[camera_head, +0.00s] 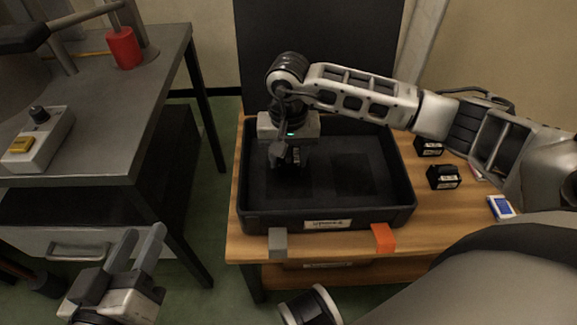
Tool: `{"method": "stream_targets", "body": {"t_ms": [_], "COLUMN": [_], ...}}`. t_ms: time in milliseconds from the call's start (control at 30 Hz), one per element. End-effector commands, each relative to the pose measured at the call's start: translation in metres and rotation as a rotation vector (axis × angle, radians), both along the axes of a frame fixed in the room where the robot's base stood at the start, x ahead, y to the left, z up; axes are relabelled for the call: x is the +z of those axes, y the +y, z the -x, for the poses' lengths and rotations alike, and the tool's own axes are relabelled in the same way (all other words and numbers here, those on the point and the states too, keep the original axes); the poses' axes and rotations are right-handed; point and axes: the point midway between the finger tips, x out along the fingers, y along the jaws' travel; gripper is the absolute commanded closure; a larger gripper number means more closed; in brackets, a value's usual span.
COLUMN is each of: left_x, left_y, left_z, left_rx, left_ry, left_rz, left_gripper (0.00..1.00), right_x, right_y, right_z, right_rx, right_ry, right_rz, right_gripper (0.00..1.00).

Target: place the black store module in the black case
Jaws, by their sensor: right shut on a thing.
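The black case (370,217) stands open on the wooden table, its lid raised at the back. My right arm reaches in from the right, and my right gripper (289,158) points down inside the left half of the case. It is shut on a small dark thing, apparently a black store module, mostly hidden by the fingers and hard to tell from the dark interior. Two more black modules with white labels, a near one (443,177) and a far one (428,147), sit on the table right of the case. My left gripper (138,247) is open and empty at the lower left, away from the case.
The wooden table (247,246) has a grey tab (278,242) and an orange tab (383,238) at its front edge. A blue-and-white packet (500,207) lies at the right. A grey bench (120,110) with a red cylinder (124,48) stands at the left.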

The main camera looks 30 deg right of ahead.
Motion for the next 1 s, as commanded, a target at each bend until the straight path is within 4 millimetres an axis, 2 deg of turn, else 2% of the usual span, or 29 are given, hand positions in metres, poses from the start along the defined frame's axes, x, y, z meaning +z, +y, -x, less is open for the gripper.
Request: {"method": "stream_targets", "body": {"t_ms": [33,167,400,533,567,633,867,1000], "left_x": [-0.004,-0.005,0.007,0.004,0.005,0.007,0.007,0.011], "left_y": [-0.001,-0.003,-0.004,-0.004,-0.004,-0.004,-0.004,-0.003], "left_z": [0.0,0.001,-0.001,-0.001,-0.001,-0.002,-0.002,-0.002], "left_rx": [-0.001,-0.004,-0.002,-0.004,-0.004,-0.005,-0.006,-0.005], "left_ry": [0.001,0.005,-0.015,-0.016,-0.016,-0.017,-0.018,-0.02], "left_rz": [0.016,0.061,0.079,0.085,0.09,0.09,0.087,0.073], "left_gripper": [0.64,0.64,0.64,0.64,0.64,0.64,0.64,0.64], "right_x": [-0.012,-0.03,-0.029,-0.033,-0.033,-0.032,-0.032,-0.026], "right_y": [0.001,0.001,0.001,0.001,0.001,0.001,0.001,0.001], "right_z": [0.001,0.001,0.001,0.001,0.001,0.001,0.001,0.001], "right_rx": [0.0,0.0,0.0,0.0,0.0,0.0,0.0,0.0], "right_ry": [0.004,0.002,0.0,0.0,0.0,0.0,0.001,0.001], "right_rz": [-0.002,-0.002,-0.001,-0.001,0.0,-0.001,0.0,0.0], "right_gripper": [0.81,0.81,0.81,0.81,0.52,0.33,0.33,0.33]}}
